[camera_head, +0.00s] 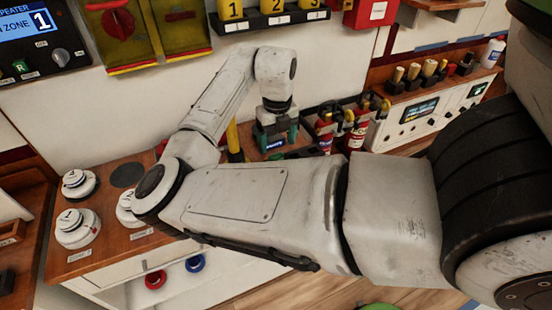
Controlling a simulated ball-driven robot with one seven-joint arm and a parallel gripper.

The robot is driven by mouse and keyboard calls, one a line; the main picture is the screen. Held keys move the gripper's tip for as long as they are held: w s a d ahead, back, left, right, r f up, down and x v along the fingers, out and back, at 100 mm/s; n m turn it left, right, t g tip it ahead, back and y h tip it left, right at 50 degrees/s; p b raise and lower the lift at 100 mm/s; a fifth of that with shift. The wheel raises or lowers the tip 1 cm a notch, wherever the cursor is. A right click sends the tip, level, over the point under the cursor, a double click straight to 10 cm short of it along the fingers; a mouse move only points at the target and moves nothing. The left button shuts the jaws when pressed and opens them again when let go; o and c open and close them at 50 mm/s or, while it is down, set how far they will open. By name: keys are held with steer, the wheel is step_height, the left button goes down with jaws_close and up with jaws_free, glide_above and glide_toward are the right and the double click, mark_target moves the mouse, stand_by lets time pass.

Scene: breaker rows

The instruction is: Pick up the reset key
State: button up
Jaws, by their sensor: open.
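My gripper (276,135) points down at the back of the workspace, in front of the white wall. Its jaws are open. A small dark object with a blue label (275,144) shows between or just behind the fingers; I cannot tell whether they touch it. I cannot make out a reset key for certain. My arm crosses the middle of the picture and hides much of the area below and in front of the gripper.
Red extinguishers (358,130) stand in a dark rack close right of my gripper. A yellow upright (233,138) is close on its left. White round devices (77,228) sit on a wooden counter (110,243) at left. A control panel (425,112) stands at right.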

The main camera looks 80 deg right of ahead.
mark_target(276, 155)
steer(key=shift+w+f+p, duration=0.15)
steer(key=shift+f+p, duration=0.35)
steer(key=shift+f, duration=1.85)
steer(key=c, duration=1.1)
steer(key=shift+r, duration=0.1)
